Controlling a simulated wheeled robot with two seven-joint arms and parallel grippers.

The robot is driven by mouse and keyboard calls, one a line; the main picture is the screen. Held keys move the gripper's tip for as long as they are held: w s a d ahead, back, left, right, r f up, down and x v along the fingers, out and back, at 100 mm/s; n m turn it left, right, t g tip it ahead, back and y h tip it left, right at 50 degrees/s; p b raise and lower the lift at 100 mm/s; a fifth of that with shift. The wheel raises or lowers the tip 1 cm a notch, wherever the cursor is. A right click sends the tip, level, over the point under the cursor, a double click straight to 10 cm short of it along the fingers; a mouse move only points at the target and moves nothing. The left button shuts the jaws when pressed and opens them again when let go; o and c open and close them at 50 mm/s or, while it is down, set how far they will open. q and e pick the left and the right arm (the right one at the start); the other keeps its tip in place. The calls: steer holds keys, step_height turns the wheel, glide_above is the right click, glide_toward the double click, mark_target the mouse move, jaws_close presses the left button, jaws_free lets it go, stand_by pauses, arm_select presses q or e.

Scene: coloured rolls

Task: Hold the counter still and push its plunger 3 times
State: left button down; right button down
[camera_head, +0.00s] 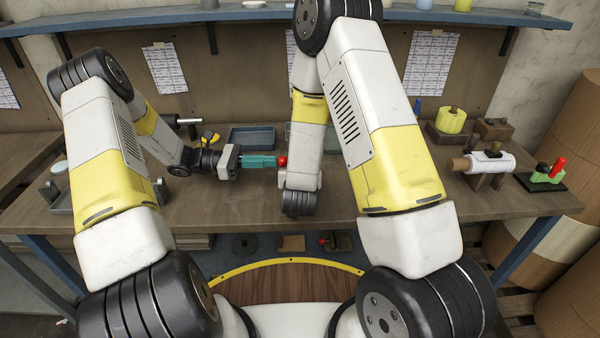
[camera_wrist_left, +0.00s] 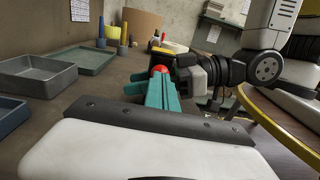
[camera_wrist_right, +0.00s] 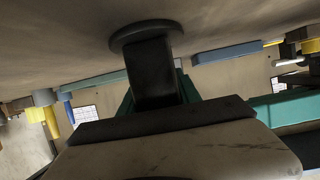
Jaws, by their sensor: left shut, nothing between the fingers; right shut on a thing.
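A red ball-shaped plunger knob (camera_head: 282,160) shows beside my right wrist in the head view. It also shows in the left wrist view (camera_wrist_left: 160,70), just past the left fingertips. My left gripper (camera_head: 274,161), with teal fingers (camera_wrist_left: 160,90), is shut and empty, pointing at the knob; I cannot tell whether it touches. In the right wrist view, the dark counter body (camera_wrist_right: 152,75) with a round flange (camera_wrist_right: 146,35) stands between the teal fingers of my right gripper (camera_wrist_right: 156,88), which is shut on it. My right arm hides the counter body in the head view.
Grey-blue trays (camera_head: 252,136) lie at the back of the bench. A black and yellow item (camera_head: 210,138) lies behind my left gripper. At right are a yellow roll (camera_head: 451,120), a white roll (camera_head: 487,163) on a stand and a red-green fixture (camera_head: 548,174). The front bench (camera_head: 235,208) is clear.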

arm_select(q)
steer(key=shift+a, duration=0.1)
arm_select(e)
steer(key=shift+s+f, duration=0.1)
steer(key=shift+f, duration=0.1)
arm_select(q)
steer(key=shift+a, duration=0.9)
steer(key=a, duration=0.1)
steer(key=a+r, duration=0.1)
steer(key=a, duration=0.1)
steer(key=a+r, duration=0.1)
steer(key=a, duration=0.1)
steer(key=shift+w, duration=0.2)
arm_select(e)
steer(key=c, duration=0.8)
jaws_free()
steer(key=shift+r, duration=0.15)
steer(key=shift+o, duration=0.2)
